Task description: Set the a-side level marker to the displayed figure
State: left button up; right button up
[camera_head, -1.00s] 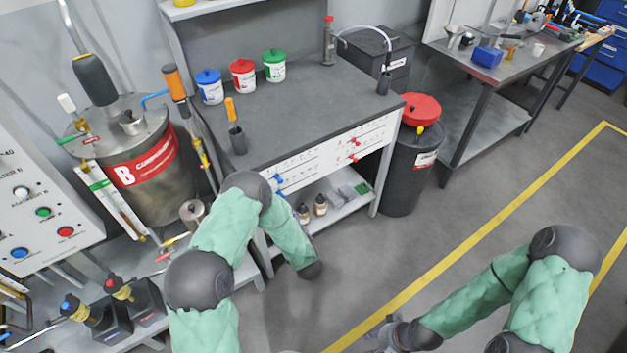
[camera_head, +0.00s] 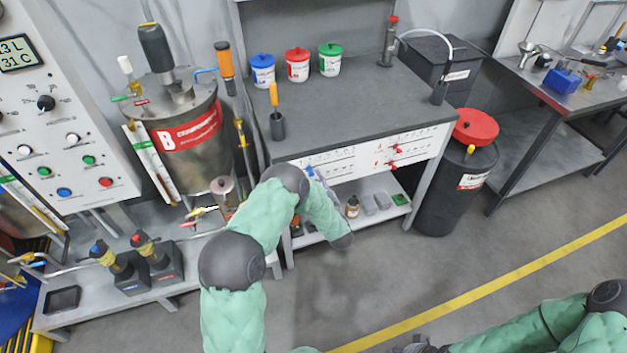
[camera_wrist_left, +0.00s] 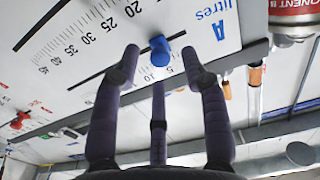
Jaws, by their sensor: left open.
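The blue a-side marker (camera_wrist_left: 160,50) sits on the slot of the scale panel marked "A litres" (camera_wrist_left: 225,60) in the left wrist view. My left gripper (camera_wrist_left: 158,62) is open, its fingers spread around the marker without closing on it. Printed numbers show beside the slot, but the exact reading under the marker is unclear. In the head view the marker (camera_head: 309,170) is a small blue spot on the bench front, beside my left forearm, which hides much of the gripper. The display (camera_head: 17,53) at top left is cut off; "3 L" and "31 C" show.
Red markers (camera_head: 393,155) sit on the right part of the bench front. The bench top (camera_head: 350,115) holds blue, red and green lidded pots. A steel tank (camera_head: 185,130) labelled B stands left. A black bin with red lid (camera_head: 475,127) stands right. My right wrist shows at the bottom edge.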

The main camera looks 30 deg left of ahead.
pick_arm(q)
jog(key=shift+x, duration=1)
grip_shut()
